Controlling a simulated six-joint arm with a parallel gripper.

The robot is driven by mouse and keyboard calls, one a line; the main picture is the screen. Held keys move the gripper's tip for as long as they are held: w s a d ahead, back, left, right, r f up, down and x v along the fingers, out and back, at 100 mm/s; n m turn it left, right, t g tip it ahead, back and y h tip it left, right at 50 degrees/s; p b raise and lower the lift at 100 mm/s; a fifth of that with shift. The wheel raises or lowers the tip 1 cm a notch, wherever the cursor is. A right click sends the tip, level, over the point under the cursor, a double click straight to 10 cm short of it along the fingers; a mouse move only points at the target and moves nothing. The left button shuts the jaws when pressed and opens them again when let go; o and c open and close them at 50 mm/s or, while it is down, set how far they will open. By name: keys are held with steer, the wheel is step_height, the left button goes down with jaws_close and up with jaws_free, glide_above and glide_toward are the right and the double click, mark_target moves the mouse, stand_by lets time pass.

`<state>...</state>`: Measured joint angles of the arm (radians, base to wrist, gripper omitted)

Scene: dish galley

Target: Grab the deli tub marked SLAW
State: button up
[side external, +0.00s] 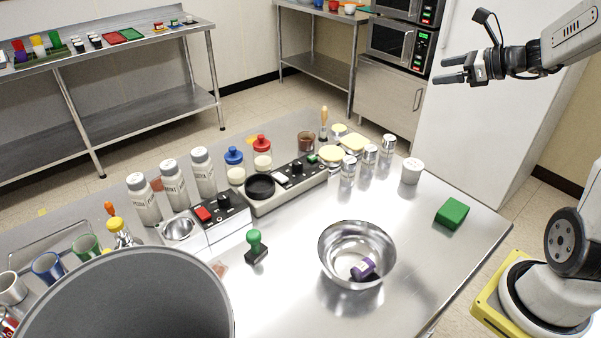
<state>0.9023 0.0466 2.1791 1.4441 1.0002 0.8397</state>
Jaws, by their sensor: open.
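Several tubs with pale yellow lids stand together at the back right of the steel table: one in front (331,154), one to its right (353,142) and a smaller one behind (339,130). I cannot read SLAW on any of them, so I cannot tell which tub is the marked one. A white lidded container (411,171) stands apart to their right; its marking is too small to read. My gripper (442,70) is open and empty, high above the table's back right, pointing left, well away from the tubs.
Metal-topped shakers (369,158) stand close in front and right of the lidded tubs. A control panel (290,180) lies left of them. A steel bowl (357,255) holds a purple item. A green block (452,213) lies at right. Bare tabletop (420,235) lies between bowl and block.

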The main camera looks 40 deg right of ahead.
steer(key=s+d+f+m+h, duration=0.1)
steer(key=s+d+m+h, duration=0.1)
steer(key=s+d+m, duration=0.25)
glide_toward(417, 166)
steer(key=shift+w+a+f+t, duration=0.15)
steer(key=shift+w+f, duration=0.25)
steer(key=shift+w, duration=0.2)
steer(key=shift+w+d+f+t, duration=0.15)
steer(key=shift+w+f, duration=0.2)
steer(key=shift+w, duration=0.3)
steer(key=shift+a, duration=0.1)
steer(key=shift+w, duration=0.1)
steer(key=shift+x, duration=1.2)
steer(key=shift+w+f, duration=0.1)
steer(key=shift+x, duration=2.5)
steer(key=shift+c, duration=0.2)
